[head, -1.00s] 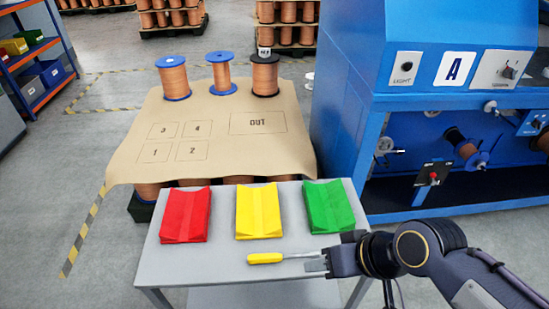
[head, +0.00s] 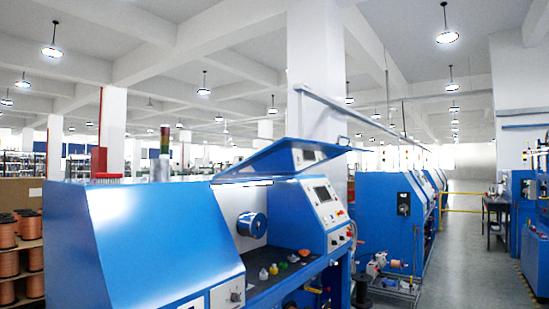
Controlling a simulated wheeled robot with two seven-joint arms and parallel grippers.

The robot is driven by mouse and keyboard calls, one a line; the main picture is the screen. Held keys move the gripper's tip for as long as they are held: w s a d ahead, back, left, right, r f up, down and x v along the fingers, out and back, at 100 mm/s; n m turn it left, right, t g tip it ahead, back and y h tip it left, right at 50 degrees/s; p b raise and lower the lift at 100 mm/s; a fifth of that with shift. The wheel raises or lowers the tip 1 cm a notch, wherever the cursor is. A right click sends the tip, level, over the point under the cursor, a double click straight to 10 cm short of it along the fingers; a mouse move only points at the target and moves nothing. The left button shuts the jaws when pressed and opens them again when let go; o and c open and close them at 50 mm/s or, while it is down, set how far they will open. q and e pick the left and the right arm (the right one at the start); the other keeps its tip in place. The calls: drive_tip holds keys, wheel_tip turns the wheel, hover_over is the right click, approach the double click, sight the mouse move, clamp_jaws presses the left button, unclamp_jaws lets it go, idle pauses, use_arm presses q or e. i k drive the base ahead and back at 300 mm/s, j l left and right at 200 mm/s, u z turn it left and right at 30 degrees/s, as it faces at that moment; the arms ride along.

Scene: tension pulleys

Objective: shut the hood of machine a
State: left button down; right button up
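A large blue machine (head: 150,235) fills the lower left and middle of the head view. Its letter sign cannot be read here. A blue hood (head: 272,159) with a window panel stands raised and tilted over the machine's open middle. A dark blue spool (head: 252,225) sits inside the open bay, in front of a pale back wall. Several small coloured parts (head: 274,270) show on the dark ledge below it. Neither of my grippers shows in this view.
A control panel with a screen (head: 322,194) and buttons is on the machine's right housing. Another blue machine (head: 385,215) stands behind to the right. Shelves with copper spools (head: 20,258) are at the far left. An aisle of grey floor (head: 465,250) is free on the right.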

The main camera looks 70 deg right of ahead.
sight(289, 160)
drive_tip(key=l+z, duration=0.1)
drive_tip(key=z, duration=0.3)
drive_tip(key=k+l+z, duration=0.15)
drive_tip(key=z, duration=0.3)
drive_tip(key=l+z, duration=0.15)
drive_tip(key=z, duration=0.25)
